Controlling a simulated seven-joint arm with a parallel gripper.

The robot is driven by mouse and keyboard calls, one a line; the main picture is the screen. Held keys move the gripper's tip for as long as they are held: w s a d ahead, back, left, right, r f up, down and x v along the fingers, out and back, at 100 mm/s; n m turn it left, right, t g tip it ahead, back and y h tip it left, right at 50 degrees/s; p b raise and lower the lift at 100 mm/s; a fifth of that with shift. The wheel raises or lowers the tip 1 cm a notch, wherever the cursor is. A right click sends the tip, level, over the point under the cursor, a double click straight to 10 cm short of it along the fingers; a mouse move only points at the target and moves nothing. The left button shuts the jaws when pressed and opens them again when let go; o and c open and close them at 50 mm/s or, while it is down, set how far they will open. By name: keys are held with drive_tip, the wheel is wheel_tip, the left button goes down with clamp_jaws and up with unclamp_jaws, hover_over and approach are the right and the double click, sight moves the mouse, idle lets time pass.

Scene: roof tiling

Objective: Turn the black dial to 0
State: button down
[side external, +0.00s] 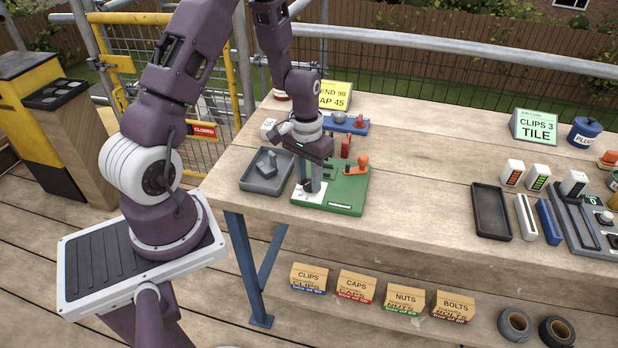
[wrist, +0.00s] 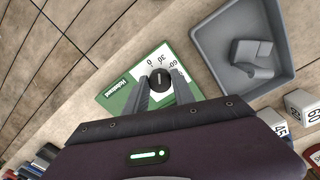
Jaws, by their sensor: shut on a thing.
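The black dial (wrist: 160,79) sits on a white scale plate at one end of the green board (wrist: 122,99). Printed marks 0, 30 and 60 run around its upper side in the wrist view. A thin light line shows on the knob, pointing roughly up, but I cannot read its exact mark. My gripper (wrist: 161,84) has one finger on each side of the dial and is shut on it. In the side view, my gripper (side external: 311,187) reaches down onto the white plate (side external: 303,198) of the green board (side external: 345,208), and the fingers largely hide the dial.
A grey tray (side external: 260,186) with a grey block stands close left of the board. An orange-handled part (side external: 361,163) and a red peg (side external: 345,147) stand on the board. A blue rack (side external: 350,126) is behind. The bench middle, right of the board, is clear.

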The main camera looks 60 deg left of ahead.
sight(308, 182)
drive_tip(key=n, duration=0.6)
drive_tip(key=shift+n, duration=0.4)
idle(0.4)
drive_tip(key=c, duration=1.1)
unclamp_jaws()
drive_tip(key=shift+o, duration=0.2)
wheel_tip(308, 182, up, 7)
drive_tip(key=shift+s+r, duration=0.1)
